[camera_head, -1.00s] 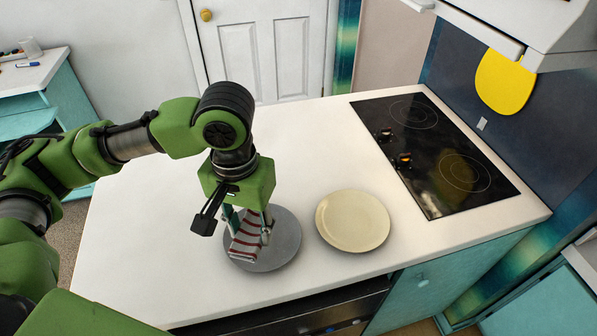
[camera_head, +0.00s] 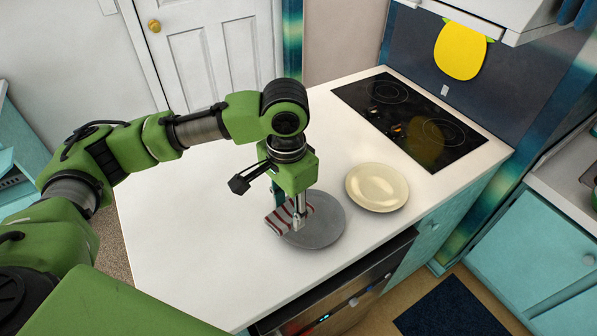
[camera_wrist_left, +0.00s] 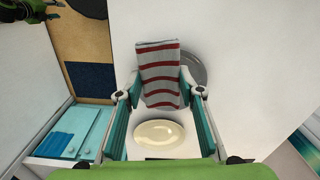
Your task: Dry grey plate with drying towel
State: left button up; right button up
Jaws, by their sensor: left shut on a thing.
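The grey plate (camera_head: 322,232) lies flat on the white counter, right under my left gripper. The drying towel (camera_head: 280,220), white with red stripes, is over the left part of the plate and covers some of it. My left gripper (camera_head: 298,217) points down and is shut on the towel. In the left wrist view the towel (camera_wrist_left: 160,72) sits between the two fingers, with the grey plate (camera_wrist_left: 196,68) partly hidden behind it. Whether the towel presses on the plate is hard to tell. My right gripper is not in view.
A cream plate (camera_head: 377,188) lies on the counter (camera_head: 200,230) just right of the grey plate. A black cooktop (camera_head: 408,118) is set in behind it. The counter's front edge is close below the grey plate. The counter's left part is clear.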

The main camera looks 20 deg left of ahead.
pick_arm(q)
jog(key=w+d+m+p, duration=0.2)
jog(key=w+m+p, duration=0.45)
jog(key=m, duration=0.25)
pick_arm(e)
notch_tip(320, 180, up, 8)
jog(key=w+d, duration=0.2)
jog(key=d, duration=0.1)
pick_arm(q)
jog(key=m+b, duration=0.2)
jog(key=b, duration=0.3)
send_over(310, 220)
notch_tip(310, 220, down, 6)
jog(key=shift+w, duration=0.1)
jog(key=shift+f+b, duration=1.1)
jog(key=shift+b, duration=0.35)
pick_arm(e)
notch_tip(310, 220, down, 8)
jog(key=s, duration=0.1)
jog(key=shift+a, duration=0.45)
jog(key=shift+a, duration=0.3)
pick_arm(q)
jog(key=shift+f+b, duration=0.3)
jog(key=shift+f, duration=1.25)
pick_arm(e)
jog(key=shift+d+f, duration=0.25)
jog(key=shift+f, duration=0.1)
